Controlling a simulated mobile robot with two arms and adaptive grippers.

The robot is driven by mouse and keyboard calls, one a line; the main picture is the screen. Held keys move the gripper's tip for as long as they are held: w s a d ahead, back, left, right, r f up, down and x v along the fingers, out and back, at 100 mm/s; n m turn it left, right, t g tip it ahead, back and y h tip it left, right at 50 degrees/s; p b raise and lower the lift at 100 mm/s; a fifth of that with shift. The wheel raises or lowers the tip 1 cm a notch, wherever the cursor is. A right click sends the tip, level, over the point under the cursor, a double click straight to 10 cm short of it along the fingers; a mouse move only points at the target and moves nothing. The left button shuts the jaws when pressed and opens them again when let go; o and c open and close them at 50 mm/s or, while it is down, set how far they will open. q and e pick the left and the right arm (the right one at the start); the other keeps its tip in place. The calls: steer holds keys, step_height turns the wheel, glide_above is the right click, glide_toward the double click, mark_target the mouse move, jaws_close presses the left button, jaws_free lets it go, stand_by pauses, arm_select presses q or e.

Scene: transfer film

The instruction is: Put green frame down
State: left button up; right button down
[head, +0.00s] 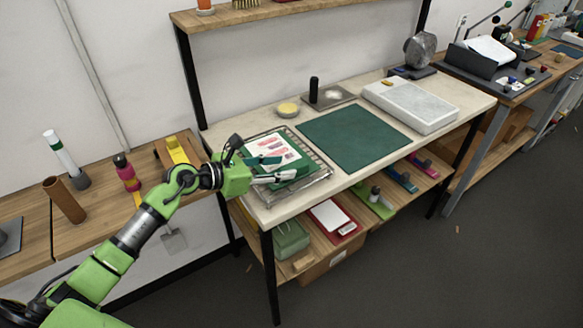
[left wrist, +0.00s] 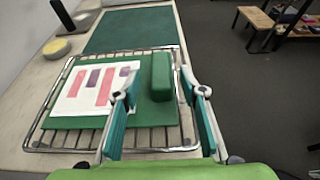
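The green frame, a flat green board (left wrist: 63,122) with a raised green block (left wrist: 162,78) at its right side, lies on a wire rack (left wrist: 110,150). A white sheet (left wrist: 95,88) with pink and purple bars lies on the board. In the head view the green frame (head: 301,170) is partly hidden by my left gripper (head: 289,167). In the left wrist view the fingers of my left gripper (left wrist: 161,92) are spread wide and empty, with the block just beyond them, in line with the gap. My right gripper is not in view.
A dark green mat (head: 353,138) lies right of the rack on the pale worktop. A white slab (head: 410,104) lies beyond it. A yellow round dish (head: 288,109) and a black-handled tool (head: 314,89) are behind. A lower shelf (head: 330,245) holds several items.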

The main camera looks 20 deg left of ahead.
arm_select(q)
steer(key=b+v, duration=0.1)
steer(key=v, duration=0.5)
steer(key=shift+s+a+f, duration=0.1)
steer(key=shift+s, duration=0.05)
steer(key=shift+s+a+r, duration=0.2)
steer(key=shift+s+r, duration=0.1)
steer(key=shift+d, duration=0.1)
